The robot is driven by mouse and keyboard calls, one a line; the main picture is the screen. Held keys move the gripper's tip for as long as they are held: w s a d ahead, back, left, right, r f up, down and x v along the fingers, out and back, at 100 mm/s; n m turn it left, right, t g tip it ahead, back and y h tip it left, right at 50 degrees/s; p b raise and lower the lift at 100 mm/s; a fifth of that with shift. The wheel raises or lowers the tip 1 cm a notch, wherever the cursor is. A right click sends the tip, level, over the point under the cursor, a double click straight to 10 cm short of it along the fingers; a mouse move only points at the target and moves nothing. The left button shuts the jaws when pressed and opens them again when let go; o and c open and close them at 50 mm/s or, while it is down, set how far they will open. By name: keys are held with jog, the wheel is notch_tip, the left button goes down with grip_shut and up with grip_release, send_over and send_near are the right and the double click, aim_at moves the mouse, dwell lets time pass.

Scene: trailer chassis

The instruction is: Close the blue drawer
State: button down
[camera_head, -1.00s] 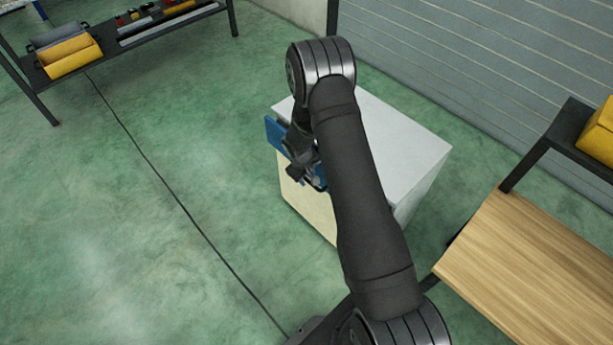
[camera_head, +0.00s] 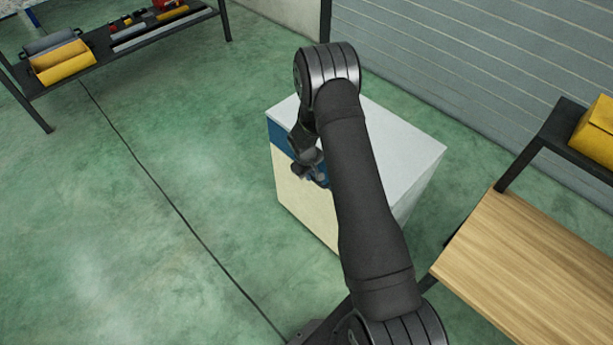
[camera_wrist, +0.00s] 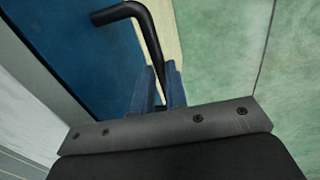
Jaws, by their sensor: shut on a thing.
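The blue drawer (camera_head: 277,134) is the top front panel of a white and cream cabinet (camera_head: 397,150). Its front looks about flush with the cabinet's face. In the wrist view the blue drawer front (camera_wrist: 75,45) fills the upper left, with a black bar handle (camera_wrist: 147,32) across it. My gripper (camera_head: 312,170) is at the drawer front in the head view, partly hidden by my arm. In the wrist view my gripper's blue fingers (camera_wrist: 160,90) are shut on the handle's near end.
A wooden-topped bench (camera_head: 535,265) stands close on the right, with a dark shelf and yellow bins (camera_head: 598,130) above. A rack with bins (camera_head: 62,62) stands at the far left. A grey slatted wall (camera_head: 480,65) is behind the cabinet. Green floor on the left is clear.

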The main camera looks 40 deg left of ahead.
jog(key=c, duration=1.5)
grip_release()
jog(key=shift+w, duration=0.3)
jog(key=shift+o, duration=0.2)
jog(key=shift+r, duration=0.1)
jog(key=s+r, duration=0.3)
jog(key=r, duration=1.4)
jog(key=shift+s, duration=0.15)
jog(key=shift+f, duration=0.15)
jog(key=w+f, duration=0.1)
jog(key=f, duration=0.4)
jog(key=w+f, duration=0.1)
jog(key=f, duration=0.5)
jog(key=w+f, duration=0.1)
jog(key=f, duration=0.5)
jog(key=shift+r, duration=0.15)
jog(key=s+r, duration=0.3)
jog(key=r, duration=1.4)
